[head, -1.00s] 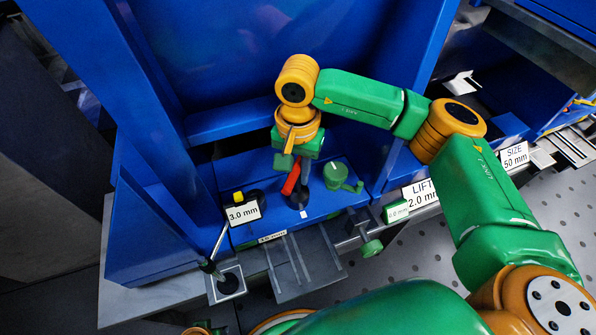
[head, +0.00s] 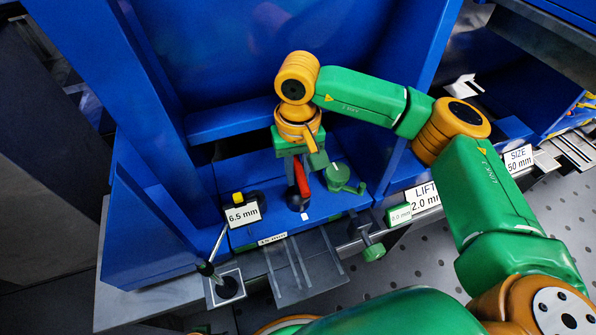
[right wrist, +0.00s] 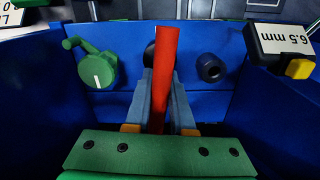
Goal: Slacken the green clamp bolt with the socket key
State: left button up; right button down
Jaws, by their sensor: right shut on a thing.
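My right gripper (head: 301,160) is shut on a red bar-like handle (head: 304,180) in front of the blue machine. In the right wrist view the red bar (right wrist: 165,75) stands between the two grey fingers (right wrist: 160,98). A dark round base shows partly behind it. A green knob with a white mark and side handle (head: 338,176) sits just right of the gripper; it also shows in the right wrist view (right wrist: 97,71). Another green knob (head: 374,252) sits at the front edge. I cannot tell which green part is the clamp bolt, or surely identify the socket key. My left gripper is out of view.
A display reading 6.5 mm (head: 242,215) stands left of the red handle. A slim rod with a dark grip (head: 207,269) stands by a grey block at lower left. A grey slotted plate (head: 318,272) juts out in front. A LIFT 2.0 mm sign (head: 421,198) is to the right.

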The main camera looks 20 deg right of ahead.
jog(key=shift+m, duration=0.3)
notch_tip(320, 180, up, 8)
jog(key=p, duration=0.6)
jog(key=shift+f, duration=0.3)
